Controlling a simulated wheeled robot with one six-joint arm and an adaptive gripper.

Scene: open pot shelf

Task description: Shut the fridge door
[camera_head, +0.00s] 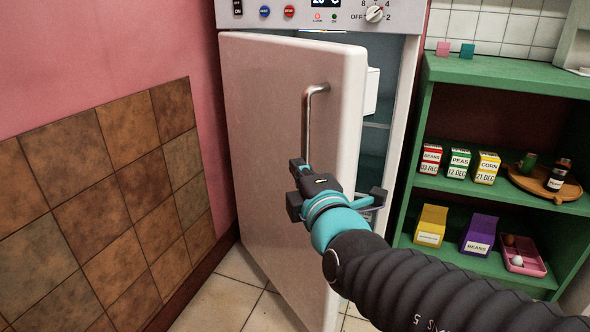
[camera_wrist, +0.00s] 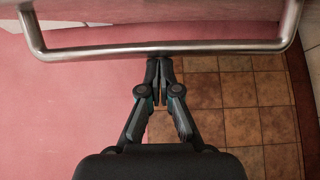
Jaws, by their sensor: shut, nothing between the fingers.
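The fridge door (camera_head: 265,150) is white and stands partly open, hinged on the left side. Its right edge is swung out, and a strip of the fridge interior (camera_head: 378,140) shows behind it. A curved metal handle (camera_head: 307,125) is on the door's outer face; in the wrist view the handle (camera_wrist: 190,47) crosses the top of the picture. My gripper (camera_head: 296,164) is in front of the door, near the handle's lower end. In the wrist view my gripper (camera_wrist: 160,62) is shut and empty, with its fingertips close to the handle bar. I cannot tell whether they touch it.
A green shelf (camera_head: 500,75) with cartons, a round wooden tray (camera_head: 530,184) and a pink tray (camera_head: 522,262) stands right of the fridge. A brown tiled wall (camera_head: 110,185) is at the left. A control panel (camera_head: 335,14) is above the door. Floor (camera_head: 225,300) shows below.

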